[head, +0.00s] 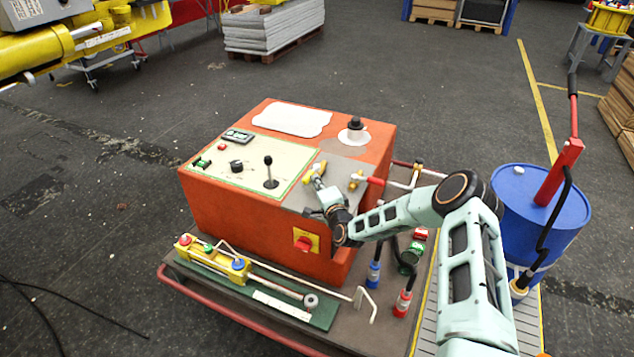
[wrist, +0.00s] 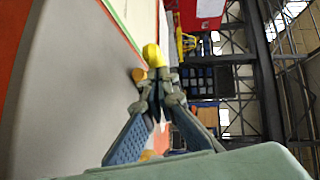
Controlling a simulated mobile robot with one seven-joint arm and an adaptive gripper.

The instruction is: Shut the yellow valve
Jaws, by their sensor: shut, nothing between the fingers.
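The yellow valve (head: 317,169) stands on the grey strip of the orange cabinet's top, its yellow handle showing just beyond my fingertips. In the wrist view its rounded yellow end (wrist: 151,55) stands above a brass-coloured part (wrist: 138,74), right by the fingertips. My gripper (head: 318,184) reaches up to it from the front of the cabinet. It also shows in the wrist view (wrist: 158,82), with its fingers closed together and nothing between them. Whether the fingertips touch the handle I cannot tell. Part of the valve is hidden behind my fingers.
The orange cabinet (head: 245,212) carries a black lever (head: 269,172) on its panel. Another brass-yellow fitting (head: 356,180) with a red handle (head: 375,181) is to the right of my gripper. A red knob (head: 304,243) is on the front. A blue drum (head: 520,212) stands right.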

